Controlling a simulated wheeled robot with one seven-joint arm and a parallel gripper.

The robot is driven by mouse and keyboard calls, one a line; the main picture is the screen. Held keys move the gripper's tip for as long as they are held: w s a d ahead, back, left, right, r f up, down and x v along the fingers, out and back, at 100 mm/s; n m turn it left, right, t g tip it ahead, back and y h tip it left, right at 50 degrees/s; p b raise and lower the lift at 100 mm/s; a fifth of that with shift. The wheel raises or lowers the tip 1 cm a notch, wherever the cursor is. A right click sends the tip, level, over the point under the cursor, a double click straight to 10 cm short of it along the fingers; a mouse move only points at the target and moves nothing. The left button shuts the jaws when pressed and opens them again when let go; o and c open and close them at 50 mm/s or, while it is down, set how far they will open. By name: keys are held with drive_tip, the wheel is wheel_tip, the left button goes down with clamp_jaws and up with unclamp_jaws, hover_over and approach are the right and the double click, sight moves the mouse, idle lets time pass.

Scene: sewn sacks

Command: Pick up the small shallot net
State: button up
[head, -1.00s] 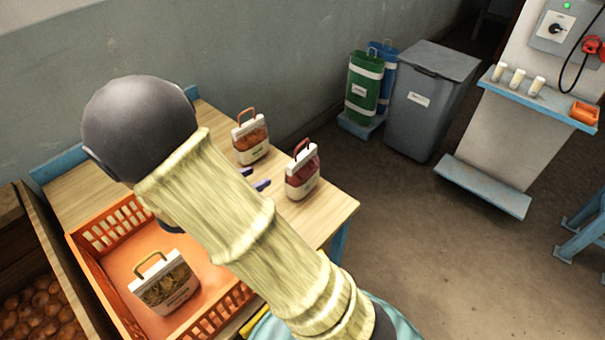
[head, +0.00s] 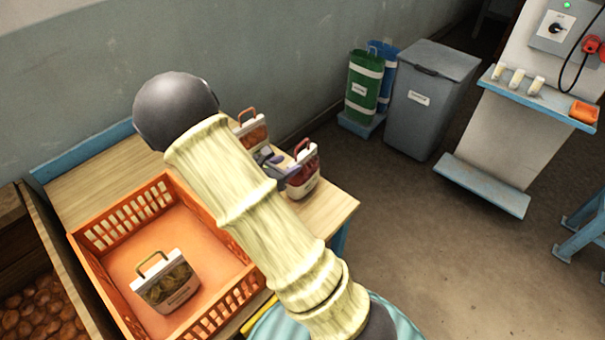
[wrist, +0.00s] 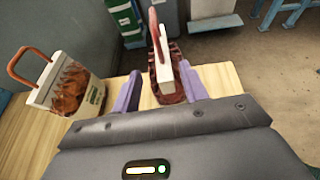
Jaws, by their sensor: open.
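A small net with a dark red handle, white header and dark red contents (head: 305,182) stands on the wooden table near its right end. It also shows in the wrist view (wrist: 171,88). A net with an orange-brown handle and brown contents (head: 254,134) stands behind it, at left in the wrist view (wrist: 68,88). A third net with a tan handle (head: 167,284) sits in the orange crate. The labels are too small to read. My gripper (head: 277,168) is open beside the red-handled net; in the wrist view its purple fingers (wrist: 158,88) lie either side of that net.
The orange crate (head: 122,224) takes up the table's near left part. The wooden table (head: 85,190) has bare room at the back left. A grey bin (head: 425,110) and green container (head: 363,88) stand on the floor beyond.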

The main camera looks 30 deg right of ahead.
sight(292, 164)
drive_tip(key=shift+p+x, duration=0.55)
drive_tip(key=shift+x, duration=2.05)
drive_tip(key=shift+s, duration=0.15)
clamp_jaws()
drive_tip(key=shift+s, duration=0.1)
